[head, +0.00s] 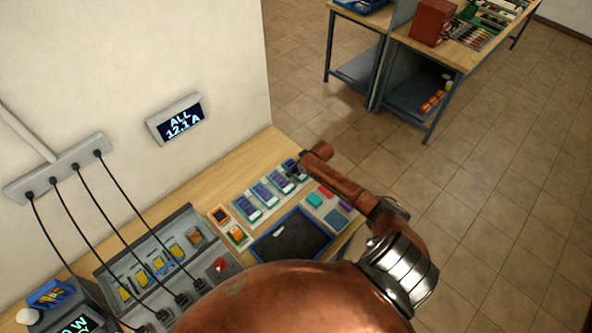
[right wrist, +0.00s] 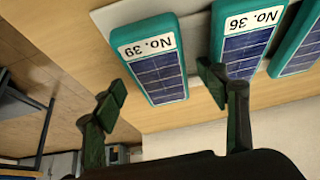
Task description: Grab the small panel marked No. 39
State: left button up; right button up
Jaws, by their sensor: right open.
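The panel marked No. 39 (right wrist: 155,65) is a teal-framed small panel with dark blue cells and a white label, upside down in the right wrist view. It lies at the end of a row on a pale strip, beside the panel marked No. 36 (right wrist: 245,45). My right gripper (right wrist: 163,90) is open and empty, with a finger on either side of No. 39; one finger is near the gap beside No. 36. I cannot tell whether it touches. In the head view the right gripper (head: 306,163) is over the row's far end, partly hiding the panel there. The left gripper is not in view.
A dark tray with a blue rim (head: 290,237) lies in front of the row. Coloured blocks (head: 327,191) lie to the right of it. A grey charging case (head: 165,262) with cables is at left. A wall display (head: 180,120) reads "ALL 12.1 A".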

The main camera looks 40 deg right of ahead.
jog(key=shift+c, duration=0.2)
jog(key=c, duration=1.3)
jog(key=shift+c, duration=0.2)
jog(key=shift+r, duration=0.1)
